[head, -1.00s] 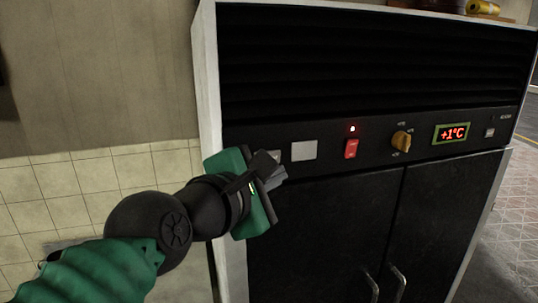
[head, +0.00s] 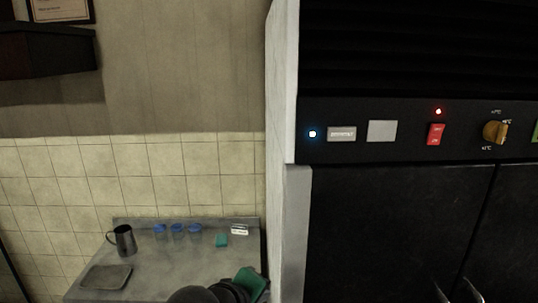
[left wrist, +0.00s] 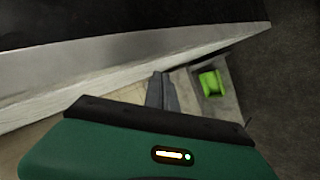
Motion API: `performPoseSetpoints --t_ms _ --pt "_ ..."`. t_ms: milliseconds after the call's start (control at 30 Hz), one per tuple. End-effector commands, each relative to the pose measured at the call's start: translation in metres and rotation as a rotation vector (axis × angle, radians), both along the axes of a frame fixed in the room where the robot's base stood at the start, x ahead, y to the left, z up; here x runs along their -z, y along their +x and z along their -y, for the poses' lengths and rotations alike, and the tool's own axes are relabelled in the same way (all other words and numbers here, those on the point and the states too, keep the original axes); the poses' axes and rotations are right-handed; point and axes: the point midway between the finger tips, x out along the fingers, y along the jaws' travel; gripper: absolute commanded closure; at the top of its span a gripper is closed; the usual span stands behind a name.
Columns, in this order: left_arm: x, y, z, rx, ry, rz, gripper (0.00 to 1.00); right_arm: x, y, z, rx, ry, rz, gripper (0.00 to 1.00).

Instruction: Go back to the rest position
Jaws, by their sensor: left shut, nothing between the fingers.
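My left gripper (head: 250,284) shows only in part at the bottom edge of the head view, low in front of the metal counter. In the left wrist view its fingers (left wrist: 162,92) are together with nothing between them. The black appliance (head: 390,230) stands to the right of the gripper, apart from it in the head view. Its panel has a lit blue light (head: 312,134), a red switch (head: 436,134) with a red light above, and an orange knob (head: 495,132). My right gripper is not in view.
A metal counter (head: 190,262) stands left of the appliance. It holds a dark mug (head: 122,240), a flat tray (head: 107,277), blue-topped containers (head: 177,230) and a small green item (head: 221,240). A dark shelf (head: 48,50) hangs at the upper left. Two door handles show at the bottom right.

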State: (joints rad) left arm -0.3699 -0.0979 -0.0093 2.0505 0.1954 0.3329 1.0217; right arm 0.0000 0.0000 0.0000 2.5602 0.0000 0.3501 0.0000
Motion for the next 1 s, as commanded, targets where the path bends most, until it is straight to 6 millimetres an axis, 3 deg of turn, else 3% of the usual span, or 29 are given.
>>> performPoseSetpoints --t_ms 33,200,300,400,533,1000 --pt "0.053 -0.005 -0.023 0.027 0.095 -0.028 1.00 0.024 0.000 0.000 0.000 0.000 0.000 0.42" --pt "0.187 -0.045 -0.097 0.213 0.417 -0.142 1.00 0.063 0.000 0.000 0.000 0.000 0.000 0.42" --pt "0.257 -0.082 -0.137 0.360 0.569 -0.228 1.00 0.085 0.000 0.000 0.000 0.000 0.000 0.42" --pt "0.310 -0.121 -0.166 0.508 0.670 -0.305 1.00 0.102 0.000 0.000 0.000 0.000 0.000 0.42" --pt "0.343 -0.153 -0.184 0.633 0.728 -0.360 1.00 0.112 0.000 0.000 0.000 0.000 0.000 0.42" --pt "0.343 -0.153 -0.184 0.633 0.728 -0.360 1.00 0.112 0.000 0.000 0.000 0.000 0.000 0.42"
